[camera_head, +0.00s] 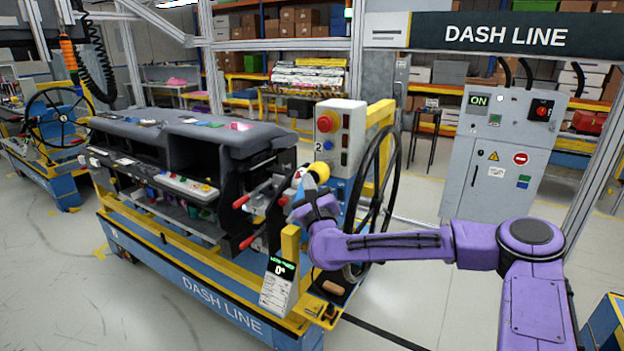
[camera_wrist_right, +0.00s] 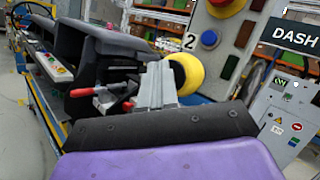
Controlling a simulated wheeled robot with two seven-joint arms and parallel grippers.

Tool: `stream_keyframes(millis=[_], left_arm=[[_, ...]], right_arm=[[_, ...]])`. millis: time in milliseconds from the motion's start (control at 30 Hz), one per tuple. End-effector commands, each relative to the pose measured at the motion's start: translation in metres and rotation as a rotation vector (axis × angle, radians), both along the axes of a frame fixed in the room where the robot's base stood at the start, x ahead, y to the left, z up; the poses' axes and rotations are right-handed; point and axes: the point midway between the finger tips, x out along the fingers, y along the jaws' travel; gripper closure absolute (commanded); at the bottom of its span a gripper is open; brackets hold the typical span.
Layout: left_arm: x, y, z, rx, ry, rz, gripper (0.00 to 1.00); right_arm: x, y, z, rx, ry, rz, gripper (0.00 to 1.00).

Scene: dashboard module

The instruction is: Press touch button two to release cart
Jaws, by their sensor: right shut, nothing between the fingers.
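A grey control box (camera_head: 340,133) marked 2 stands at the cart's right end, with a red mushroom button (camera_head: 325,123) and a blue button (camera_head: 327,144). A round yellow touch button (camera_head: 319,171) sits below the number. My right gripper (camera_head: 306,183) is shut and empty, its tips just in front of the yellow button. In the right wrist view the fingertips (camera_wrist_right: 160,72) overlap the left edge of the yellow button (camera_wrist_right: 188,73); I cannot tell whether they touch. The cart (camera_head: 185,272), lettered DASH LINE, carries a dark dashboard module (camera_head: 215,137). My left gripper is not in view.
Red-handled clamps (camera_head: 250,240) stick out left of my right gripper. A black steering wheel (camera_head: 375,190) and a yellow post (camera_head: 291,255) stand close to it. A grey cabinet (camera_head: 495,165) with an ON display is at the right. Open floor lies between.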

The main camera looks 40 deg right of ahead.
Motion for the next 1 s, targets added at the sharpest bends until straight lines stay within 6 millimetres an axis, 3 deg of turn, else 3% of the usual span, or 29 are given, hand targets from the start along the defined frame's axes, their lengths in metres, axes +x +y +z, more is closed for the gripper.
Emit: stream_keyframes(millis=[467,1000], left_arm=[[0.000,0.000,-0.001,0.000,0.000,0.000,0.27],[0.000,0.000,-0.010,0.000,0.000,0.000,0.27]], right_arm=[[0.001,-0.003,0.000,0.000,-0.001,-0.001,1.00],[-0.006,0.013,0.000,-0.001,0.000,-0.001,1.00]])
